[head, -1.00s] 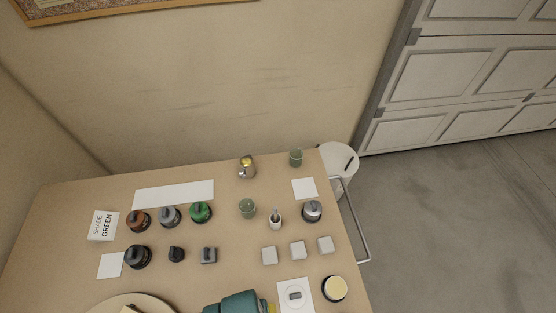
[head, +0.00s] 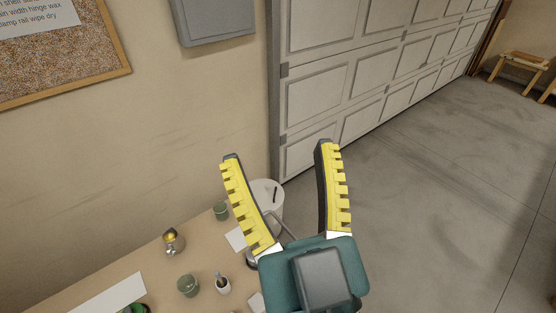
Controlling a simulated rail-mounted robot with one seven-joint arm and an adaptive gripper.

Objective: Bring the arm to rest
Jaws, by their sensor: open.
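On the bench, green cups (head: 188,286), a white cup with a tool in it (head: 223,286) and a gold-topped metal object (head: 173,241) stand left of my gripper. A white bin (head: 268,193) stands behind it.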

